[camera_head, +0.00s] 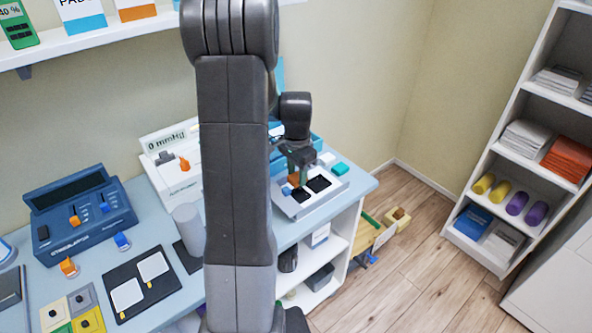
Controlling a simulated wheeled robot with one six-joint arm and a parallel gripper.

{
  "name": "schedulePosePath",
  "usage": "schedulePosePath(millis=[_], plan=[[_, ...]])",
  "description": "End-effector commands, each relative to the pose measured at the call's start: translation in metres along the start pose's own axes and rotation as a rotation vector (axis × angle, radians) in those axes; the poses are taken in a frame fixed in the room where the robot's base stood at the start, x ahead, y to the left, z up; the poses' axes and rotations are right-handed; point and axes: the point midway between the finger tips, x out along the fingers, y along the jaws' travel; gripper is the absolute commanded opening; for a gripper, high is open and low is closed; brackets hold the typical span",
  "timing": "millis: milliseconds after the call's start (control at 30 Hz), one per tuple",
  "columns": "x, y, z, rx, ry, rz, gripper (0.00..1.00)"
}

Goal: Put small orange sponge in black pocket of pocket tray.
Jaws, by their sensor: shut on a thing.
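The pocket tray (322,198) is a light grey tray near the right end of the blue-topped counter. Two dark pockets show in it: a black one (319,183) at the right and another dark one (301,195) nearer the front. My gripper (299,173) points down over the left back part of the tray, shut on a small orange piece, the orange sponge (293,179). The sponge is small and partly hidden by the fingers. I cannot tell whether it touches the tray.
A small teal block (339,169) lies just behind the tray. A white gauge box (172,165), grey cylinder (188,228) and blue device (78,215) stand on the counter to the left. A shelf unit (520,150) stands at the right. The floor between is mostly clear.

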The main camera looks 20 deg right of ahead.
Motion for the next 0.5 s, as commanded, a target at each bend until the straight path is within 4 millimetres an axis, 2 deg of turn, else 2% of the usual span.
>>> schedulePosePath(millis=[500], plan=[[0.051, 0.000, 0.000, 0.000, -0.001, 0.001, 0.17]])
